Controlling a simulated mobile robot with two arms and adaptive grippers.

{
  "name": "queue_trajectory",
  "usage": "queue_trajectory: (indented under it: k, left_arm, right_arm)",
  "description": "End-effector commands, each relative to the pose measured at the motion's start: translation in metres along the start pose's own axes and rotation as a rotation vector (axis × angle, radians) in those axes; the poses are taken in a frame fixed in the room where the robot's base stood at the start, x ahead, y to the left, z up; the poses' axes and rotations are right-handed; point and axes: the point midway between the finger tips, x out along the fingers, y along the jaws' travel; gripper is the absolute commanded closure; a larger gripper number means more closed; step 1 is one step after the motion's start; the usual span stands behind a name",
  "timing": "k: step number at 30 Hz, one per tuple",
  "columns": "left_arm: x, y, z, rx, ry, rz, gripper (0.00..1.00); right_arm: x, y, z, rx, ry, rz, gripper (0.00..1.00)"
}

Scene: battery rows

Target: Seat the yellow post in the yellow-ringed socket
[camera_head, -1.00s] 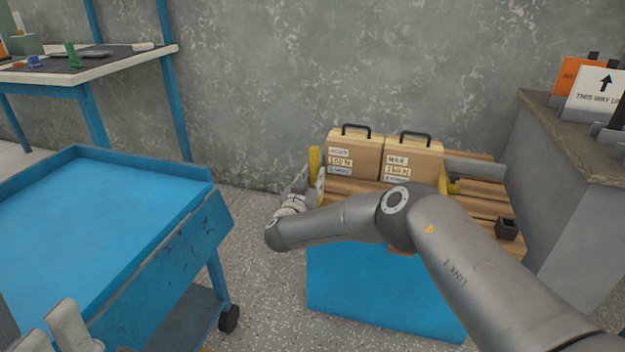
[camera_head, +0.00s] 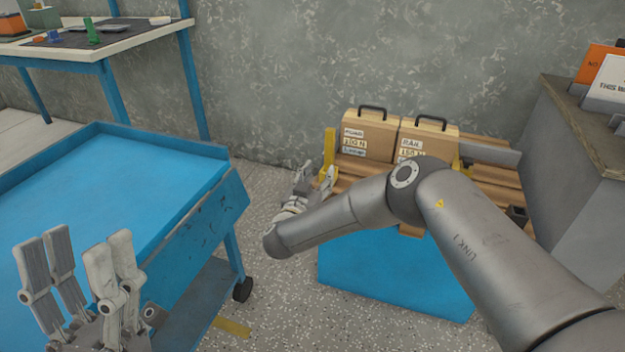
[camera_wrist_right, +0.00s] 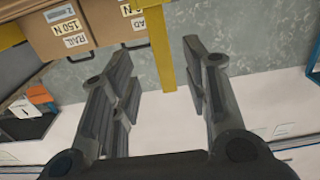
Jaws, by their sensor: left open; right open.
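I cannot make out the yellow post or the yellow-ringed socket for certain. On the far table (camera_head: 123,43), a dark mat (camera_head: 115,37) carries a green upright piece (camera_head: 91,32), a small blue piece (camera_head: 53,37) and a small orange piece (camera_head: 38,39). My left gripper (camera_head: 85,245) is open and empty at the lower left, over the near edge of the blue cart. My right gripper (camera_head: 303,180) is near the left end of the box stand, partly hidden. In the right wrist view its jaws (camera_wrist_right: 157,75) are open, with a yellow upright bar (camera_wrist_right: 168,48) beyond them.
A blue-topped cart (camera_head: 110,190) stands at left. Two handled boxes (camera_head: 368,135) sit on a slatted wooden stand (camera_head: 490,195) with a yellow upright (camera_head: 329,150) at its left end. A grey counter (camera_head: 570,150) is at right.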

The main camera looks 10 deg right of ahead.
Motion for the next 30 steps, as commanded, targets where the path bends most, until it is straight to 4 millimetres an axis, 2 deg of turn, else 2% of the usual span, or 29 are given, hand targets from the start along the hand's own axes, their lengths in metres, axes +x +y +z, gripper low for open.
queue_trajectory:
  k: [6, 12, 18, 30]
  left_arm:
    - [0.001, -0.003, 0.035, 0.010, -0.192, -0.004, 0.50]
    - [-0.003, -0.005, 0.055, 0.016, -0.299, -0.007, 0.50]
    - [-0.006, -0.006, 0.062, 0.017, -0.332, -0.008, 0.50]
    - [-0.006, -0.006, 0.061, 0.017, -0.331, -0.008, 0.50]
  right_arm:
    - [-0.023, -0.001, -0.001, -0.002, 0.000, -0.002, 0.57]
    - [-0.036, 0.000, 0.000, -0.001, 0.001, -0.001, 0.57]
    - [-0.041, 0.000, 0.001, -0.001, 0.000, -0.001, 0.57]
    - [-0.040, 0.000, 0.001, -0.001, 0.001, -0.001, 0.57]
